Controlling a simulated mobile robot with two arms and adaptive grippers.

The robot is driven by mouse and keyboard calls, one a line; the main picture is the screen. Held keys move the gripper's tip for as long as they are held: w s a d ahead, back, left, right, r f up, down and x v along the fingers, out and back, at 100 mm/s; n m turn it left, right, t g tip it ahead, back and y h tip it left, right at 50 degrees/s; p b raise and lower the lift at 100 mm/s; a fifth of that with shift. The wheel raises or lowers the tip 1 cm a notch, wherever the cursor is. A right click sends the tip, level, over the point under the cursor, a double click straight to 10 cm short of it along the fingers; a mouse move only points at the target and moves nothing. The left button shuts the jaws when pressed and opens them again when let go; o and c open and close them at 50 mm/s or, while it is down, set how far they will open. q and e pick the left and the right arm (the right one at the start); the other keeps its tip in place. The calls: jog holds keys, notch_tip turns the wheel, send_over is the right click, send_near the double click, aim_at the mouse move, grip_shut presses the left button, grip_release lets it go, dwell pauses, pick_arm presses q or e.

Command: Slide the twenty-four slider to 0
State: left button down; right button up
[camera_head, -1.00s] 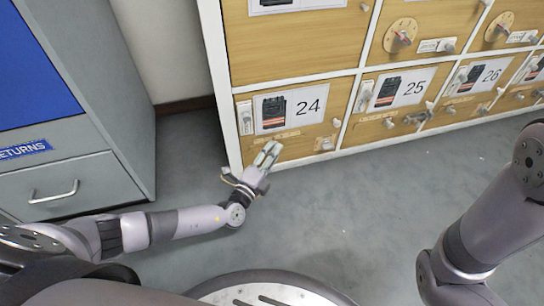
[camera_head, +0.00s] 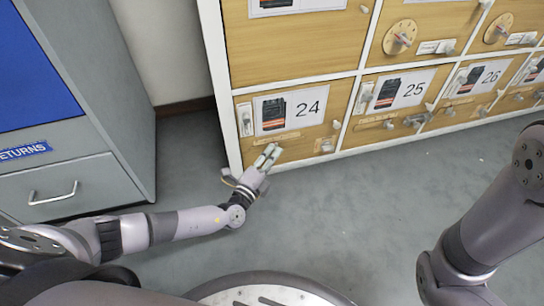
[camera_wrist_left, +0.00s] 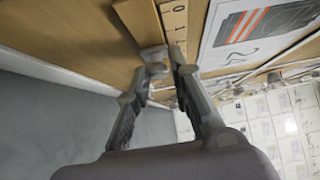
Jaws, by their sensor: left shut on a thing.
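The wooden door marked 24 (camera_head: 341,99) is in the lower left of the locker in the head view. Its slider scale (camera_head: 278,139) is a pale strip below the number card. My left gripper (camera_head: 268,155) is at the lower edge of this door, just below the strip. In the left wrist view, the left gripper (camera_wrist_left: 164,58) is shut on the small grey slider knob (camera_wrist_left: 152,55), beside the scale (camera_wrist_left: 174,18) with printed digits. The knob's exact reading is hidden by the fingers. My right arm shows at the right, but its gripper is out of view.
Door 24 also has a white switch plate (camera_head: 245,120) at left and a small grey fitting (camera_head: 325,145) at right. Door 25 (camera_head: 392,112) is beside it. A grey returns cabinet (camera_head: 100,90) stands at the left. The floor (camera_head: 350,220) in front is clear.

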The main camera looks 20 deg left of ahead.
aim_at(264, 148)
pick_arm(q)
jog(key=shift+f, duration=0.15)
jog(key=s+a+b, duration=0.1)
jog(key=s+a, duration=0.1)
jog(key=a, duration=0.1)
jog(key=s+a+b, duration=0.1)
jog(key=shift+a+b, duration=0.3)
jog(key=shift+a, duration=0.1)
jog(key=c, duration=1.5)
grip_release()
jog(key=shift+s+a, duration=0.1)
jog(key=shift+c, duration=0.2)
jog(key=shift+o, duration=0.3)
